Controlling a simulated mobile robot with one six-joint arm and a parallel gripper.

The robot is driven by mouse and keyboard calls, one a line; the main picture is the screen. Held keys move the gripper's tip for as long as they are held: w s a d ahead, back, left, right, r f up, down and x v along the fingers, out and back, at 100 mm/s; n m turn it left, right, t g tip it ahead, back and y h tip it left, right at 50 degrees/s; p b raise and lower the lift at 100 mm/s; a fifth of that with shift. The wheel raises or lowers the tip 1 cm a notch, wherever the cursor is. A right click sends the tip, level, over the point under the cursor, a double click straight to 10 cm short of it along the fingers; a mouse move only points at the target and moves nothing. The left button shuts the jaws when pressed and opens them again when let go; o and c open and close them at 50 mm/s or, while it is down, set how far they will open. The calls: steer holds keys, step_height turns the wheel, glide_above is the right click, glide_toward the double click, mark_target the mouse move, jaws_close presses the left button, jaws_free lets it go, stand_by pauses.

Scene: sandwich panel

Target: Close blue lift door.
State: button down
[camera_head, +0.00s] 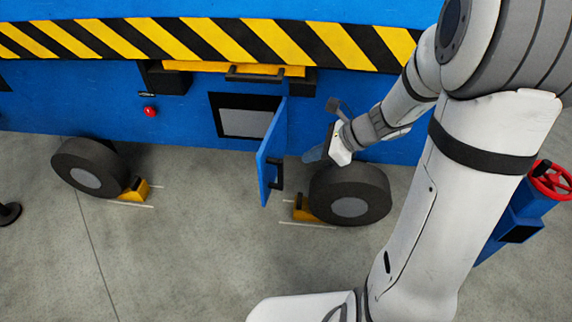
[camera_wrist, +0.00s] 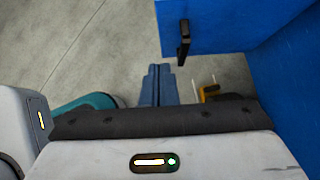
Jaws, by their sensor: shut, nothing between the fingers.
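The blue lift door (camera_head: 270,150) stands swung open, out from the blue panel, in the head view. Its black handle (camera_head: 277,173) is on the face toward my gripper. The dark-framed opening (camera_head: 244,122) is uncovered to the left of the door. My gripper (camera_head: 311,156) is right of the door, apart from it, between the door and the right wheel. In the wrist view the blue fingers (camera_wrist: 160,72) are together and empty. The door (camera_wrist: 205,27) and its handle (camera_wrist: 184,43) show above and right of the fingertips.
The right wheel (camera_head: 350,194) with a yellow chock (camera_head: 303,208) is just below my gripper. A left wheel (camera_head: 88,165), a red button (camera_head: 150,112) and a yellow bar with a black handle (camera_head: 254,73) are on the panel side.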

mark_target(269, 157)
steer(key=shift+w+a+r+b+x, duration=0.1)
steer(key=shift+a+r+b+x, duration=0.25)
steer(key=shift+b+x, duration=1.15)
steer(key=shift+w+a+r+b+x, duration=0.1)
steer(key=shift+a+r+b+x, duration=0.25)
steer(key=shift+x, duration=2.3)
steer(key=shift+w+a+r+b+x, duration=0.1)
steer(key=shift+a+r+b+x, duration=0.25)
steer(key=shift+b+x, duration=1.15)
steer(key=shift+w+a+f+p, duration=0.1)
steer(key=shift+a+f+p, duration=0.25)
steer(key=shift+p, duration=0.25)
